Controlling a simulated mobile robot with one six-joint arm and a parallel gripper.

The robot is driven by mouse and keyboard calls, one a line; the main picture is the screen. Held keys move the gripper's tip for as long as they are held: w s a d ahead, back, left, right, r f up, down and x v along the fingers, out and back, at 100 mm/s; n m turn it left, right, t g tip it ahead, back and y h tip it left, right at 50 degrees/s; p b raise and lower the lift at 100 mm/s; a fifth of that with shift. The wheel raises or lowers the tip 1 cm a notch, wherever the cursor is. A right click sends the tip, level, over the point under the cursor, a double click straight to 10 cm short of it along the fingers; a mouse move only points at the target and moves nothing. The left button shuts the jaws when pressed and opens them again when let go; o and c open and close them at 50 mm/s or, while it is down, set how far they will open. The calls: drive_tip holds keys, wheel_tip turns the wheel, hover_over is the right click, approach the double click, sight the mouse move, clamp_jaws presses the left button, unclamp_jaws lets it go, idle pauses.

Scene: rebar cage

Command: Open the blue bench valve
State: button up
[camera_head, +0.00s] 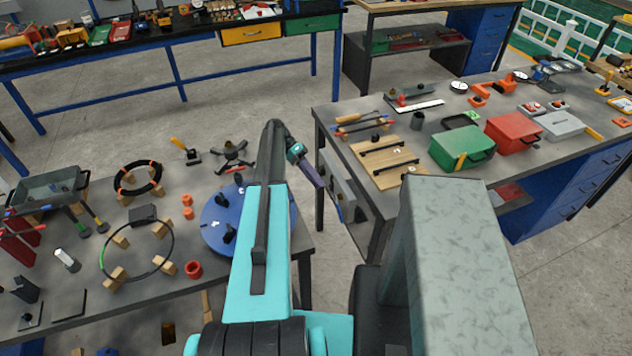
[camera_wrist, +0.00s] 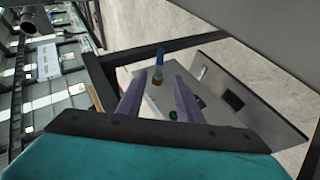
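In the wrist view, a small valve with a blue upright handle (camera_wrist: 160,57) and a brass-coloured lower part (camera_wrist: 157,76) shows just beyond my fingertips. My gripper (camera_wrist: 158,82) is open, with its two purple fingers apart and the valve between them in the picture. I cannot tell whether the fingers are level with the handle or still short of it. Nothing is seen in the grip. In the head view, my gripper (camera_head: 319,184) points down and right at the left side of the right-hand bench, and the valve cannot be made out clearly there.
A grey panel (camera_head: 338,182) hangs at the side of the right bench (camera_head: 335,125). The wrist view shows a grey panel (camera_wrist: 262,112) with a black square (camera_wrist: 233,101) and a green round part (camera_wrist: 173,115). A dark frame bar (camera_wrist: 185,45) crosses near the valve. Left bench (camera_head: 75,285) is cluttered.

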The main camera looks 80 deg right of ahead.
drive_tip(key=shift+p+v, duration=0.7)
drive_tip(key=shift+v, duration=0.45)
